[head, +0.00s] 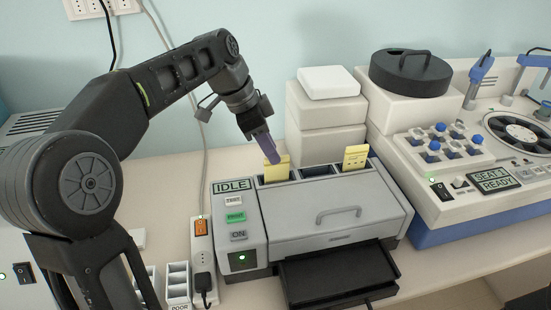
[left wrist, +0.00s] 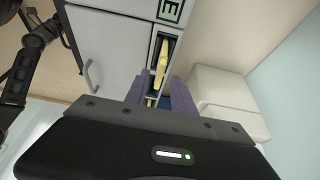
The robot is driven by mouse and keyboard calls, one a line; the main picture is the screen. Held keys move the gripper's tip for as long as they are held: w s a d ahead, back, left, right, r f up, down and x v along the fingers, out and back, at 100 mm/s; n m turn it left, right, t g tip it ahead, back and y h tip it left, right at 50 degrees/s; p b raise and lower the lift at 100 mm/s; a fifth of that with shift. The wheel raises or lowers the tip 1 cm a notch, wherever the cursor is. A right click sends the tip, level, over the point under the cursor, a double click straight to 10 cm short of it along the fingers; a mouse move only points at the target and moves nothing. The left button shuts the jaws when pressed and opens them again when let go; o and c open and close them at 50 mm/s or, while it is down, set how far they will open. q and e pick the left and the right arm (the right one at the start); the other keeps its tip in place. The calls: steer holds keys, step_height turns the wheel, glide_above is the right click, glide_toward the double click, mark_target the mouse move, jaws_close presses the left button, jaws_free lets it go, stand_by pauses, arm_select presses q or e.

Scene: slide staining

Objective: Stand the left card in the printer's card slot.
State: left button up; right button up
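The left card (head: 277,170) is yellow and stands in the left opening on top of the grey printer (head: 335,215). A second yellow card (head: 355,157) stands in the right opening. My left gripper (head: 271,158) is directly at the left card's upper edge, its purple fingers pointing down and partly covering it. In the left wrist view the fingers (left wrist: 160,85) are apart, with the yellow left card (left wrist: 160,55) showing past their tips. I cannot see contact between them. My right gripper is not seen.
The printer's display (head: 232,186) reads IDLE. A black tray (head: 338,275) juts out in front. White boxes (head: 325,110) stand behind it, and a staining machine (head: 480,170) stands at the right. A power strip (head: 203,262) lies left of the printer, beside small white racks (head: 178,282).

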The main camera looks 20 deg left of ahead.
arm_select(q)
steer(key=p+v, duration=0.3)
steer(key=v, duration=0.4)
steer(key=shift+r, duration=0.35)
steer(key=shift+a, duration=0.1)
